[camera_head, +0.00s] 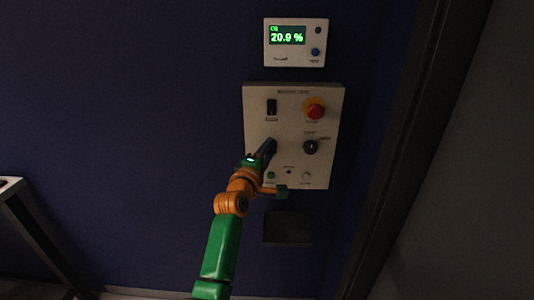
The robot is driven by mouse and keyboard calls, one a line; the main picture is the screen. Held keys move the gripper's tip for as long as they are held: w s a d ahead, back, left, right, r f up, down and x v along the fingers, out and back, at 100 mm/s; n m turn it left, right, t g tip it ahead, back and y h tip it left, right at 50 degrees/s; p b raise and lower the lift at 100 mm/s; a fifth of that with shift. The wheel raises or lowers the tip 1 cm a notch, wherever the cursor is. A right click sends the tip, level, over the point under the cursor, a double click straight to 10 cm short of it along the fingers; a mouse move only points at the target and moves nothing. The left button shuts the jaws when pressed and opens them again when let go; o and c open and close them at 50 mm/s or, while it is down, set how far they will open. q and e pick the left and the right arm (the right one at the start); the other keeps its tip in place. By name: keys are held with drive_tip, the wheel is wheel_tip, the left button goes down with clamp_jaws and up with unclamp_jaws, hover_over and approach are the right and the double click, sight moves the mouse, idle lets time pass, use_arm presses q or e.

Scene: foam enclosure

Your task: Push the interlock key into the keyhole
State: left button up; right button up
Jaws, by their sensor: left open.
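A beige control panel (325,110) is fixed to the dark blue wall. My left arm reaches up from the bottom, and my left gripper (268,148) is at the panel's left middle, below a black switch. The gripper is open. Its dark fingers and wrist cover that part of the panel. I cannot make out the interlock key; it may be hidden behind or between the fingers. A round black dial-like switch (310,147) is right of the gripper. I cannot tell whether it holds the keyhole. My right gripper is not in view.
The panel also has a black rocker switch (271,107), a red emergency button (314,110) and small lower buttons. A display unit (295,43) reading 20.9 % is above. A dark box (287,228) is below. A dark door frame (420,130) stands right.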

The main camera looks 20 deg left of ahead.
use_arm(q)
drive_tip(key=s, duration=0.7)
drive_tip(key=shift+b, duration=0.35)
drive_tip(key=shift+a, duration=0.1)
drive_tip(key=s+d+f+m+g, duration=0.1)
drive_tip(key=d+f+m+g, duration=0.15)
drive_tip(key=f, duration=0.75)
drive_tip(key=s+d+f+m+g, duration=0.1)
drive_tip(key=f+m+g, duration=0.2)
drive_tip(key=f, duration=0.8)
drive_tip(key=s+f+m+g, duration=0.2)
drive_tip(key=s+f, duration=0.3)
drive_tip(key=f, duration=0.3)
drive_tip(key=s+f+m+g, duration=0.1)
drive_tip(key=s+f+m, duration=0.2)
drive_tip(key=s+f, duration=0.35)
drive_tip(key=s+a+f+m+g, duration=0.1)
drive_tip(key=s+f+m+g, duration=0.1)
drive_tip(key=s+f, duration=0.4)
drive_tip(key=s+a+f+m+g, duration=0.1)
drive_tip(key=s+f+m+g, duration=0.2)
drive_tip(key=s, duration=1.4)
drive_tip(key=s+a+f+m+g, duration=0.1)
drive_tip(key=s+f+m+g, duration=0.2)
drive_tip(key=s+f, duration=0.7)
drive_tip(key=shift+s+a+f+m, duration=0.2)
drive_tip(key=shift+s+a+m, duration=0.05)
drive_tip(key=shift+s+m, duration=0.55)
